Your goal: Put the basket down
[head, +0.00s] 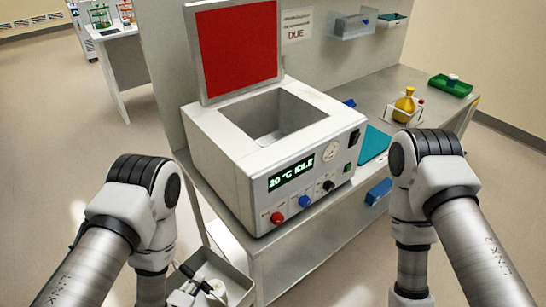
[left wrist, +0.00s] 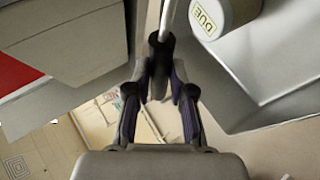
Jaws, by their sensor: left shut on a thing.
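The basket (head: 238,287) is a grey open box, low at the bottom of the head view, in front of the bench. In the left wrist view its grey wall (left wrist: 222,82) and inside fill the right side. A pale cylinder (left wrist: 222,14) with a DUE label shows at the basket. My left gripper (head: 203,284) is shut on the basket's thin handle (left wrist: 166,14); its dark fingers (left wrist: 160,75) meet around it in the left wrist view. The basket's lower part is cut off by the picture's edge. My right gripper is out of view below the frame.
The bench (head: 290,262) carries a white bath unit (head: 225,160) with a raised red lid (head: 238,45). To its right are a teal mat (head: 374,143), a yellow flask (head: 405,100) and a green tray (head: 450,86). Open floor (head: 60,170) lies on the left.

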